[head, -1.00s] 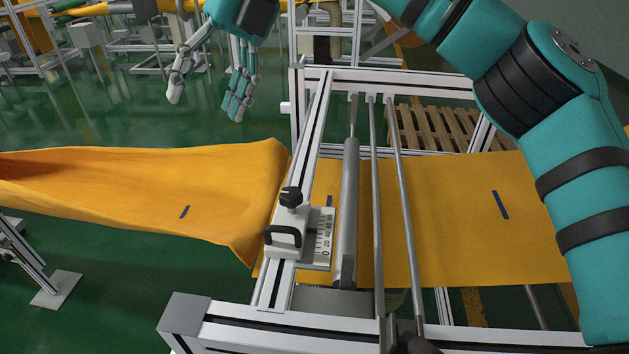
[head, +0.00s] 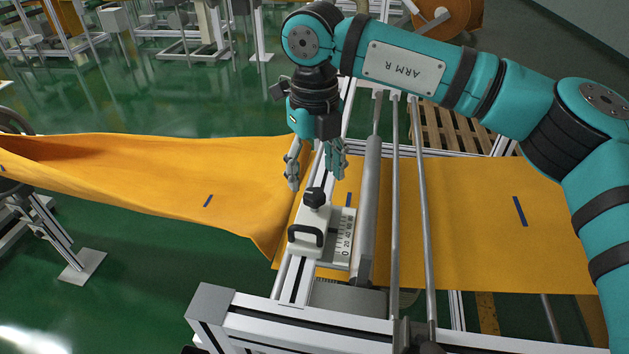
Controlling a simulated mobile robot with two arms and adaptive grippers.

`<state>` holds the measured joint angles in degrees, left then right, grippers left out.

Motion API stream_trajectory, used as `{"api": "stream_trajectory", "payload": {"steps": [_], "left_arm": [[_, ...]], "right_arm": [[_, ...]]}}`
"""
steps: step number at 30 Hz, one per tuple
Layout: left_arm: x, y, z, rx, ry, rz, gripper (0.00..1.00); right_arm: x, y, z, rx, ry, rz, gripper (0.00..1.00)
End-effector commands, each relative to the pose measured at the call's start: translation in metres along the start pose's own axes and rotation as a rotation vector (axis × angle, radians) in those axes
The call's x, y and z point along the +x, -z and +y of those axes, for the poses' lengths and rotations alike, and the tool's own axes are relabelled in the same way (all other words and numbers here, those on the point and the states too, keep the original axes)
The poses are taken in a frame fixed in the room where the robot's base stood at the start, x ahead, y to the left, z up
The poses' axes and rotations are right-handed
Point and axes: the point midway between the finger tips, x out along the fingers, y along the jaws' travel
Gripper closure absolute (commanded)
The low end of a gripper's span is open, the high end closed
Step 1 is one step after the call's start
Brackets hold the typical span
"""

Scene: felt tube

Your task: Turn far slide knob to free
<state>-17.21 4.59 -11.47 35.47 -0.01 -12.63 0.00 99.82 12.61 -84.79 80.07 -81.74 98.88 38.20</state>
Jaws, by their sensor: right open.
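A black slide knob (head: 314,197) stands on top of a white slide block (head: 308,232) with a black handle, on the aluminium rail. A scale plate (head: 343,238) with numbers is beside the block. My right gripper (head: 316,178) points down just above and behind the knob. Its fingers are spread to either side, open and empty. Whether a finger touches the knob I cannot tell. The knob's setting is not readable. My left gripper is not in view.
Yellow felt (head: 150,185) runs from the left, folded up, and lies flat under the rail and rollers on the right. A grey roller (head: 370,200) and two thin rods stand right of the slide. The frame's front beam (head: 290,325) crosses below.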

Motion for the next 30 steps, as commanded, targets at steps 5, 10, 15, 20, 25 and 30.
{"api": "stream_trajectory", "payload": {"steps": [5, 10, 15, 20, 25, 30], "left_arm": [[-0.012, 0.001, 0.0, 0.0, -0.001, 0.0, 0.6], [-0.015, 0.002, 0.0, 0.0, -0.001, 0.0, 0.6], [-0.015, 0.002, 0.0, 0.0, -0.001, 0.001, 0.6], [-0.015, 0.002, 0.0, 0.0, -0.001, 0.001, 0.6], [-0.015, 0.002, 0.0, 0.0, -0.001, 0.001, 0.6], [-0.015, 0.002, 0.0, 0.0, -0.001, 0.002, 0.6]], "right_arm": [[0.027, 0.001, 0.001, -0.002, -0.002, 0.002, 0.39], [0.042, 0.0, 0.001, -0.001, -0.001, 0.001, 0.39], [0.046, 0.0, 0.001, -0.001, -0.001, -0.001, 0.39], [0.046, 0.0, 0.0, -0.001, -0.001, -0.001, 0.4], [0.045, 0.0, 0.0, -0.001, -0.001, -0.001, 0.63], [0.045, 0.0, 0.0, -0.001, -0.001, -0.001, 0.85]]}}
